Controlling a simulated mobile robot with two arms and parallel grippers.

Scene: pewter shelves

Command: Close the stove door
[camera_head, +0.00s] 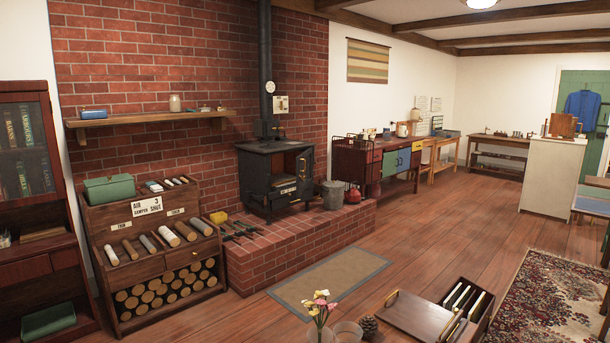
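A black iron stove (257,176) stands on a raised brick hearth against the brick wall, left of the picture's middle. Its door (304,166) appears to stand open at the right side of the front, swung outward, with the dark firebox showing beside it. The exact angle of the door is too small to tell. A stovepipe (265,70) rises from the stove top. Neither of my grippers is in view.
Fire tools (238,229), a metal bucket (332,194) and a red kettle-like pot (353,194) sit on the hearth (290,254). A mat (329,279) lies before it. An open box (466,303) and flowers (320,306) are in front.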

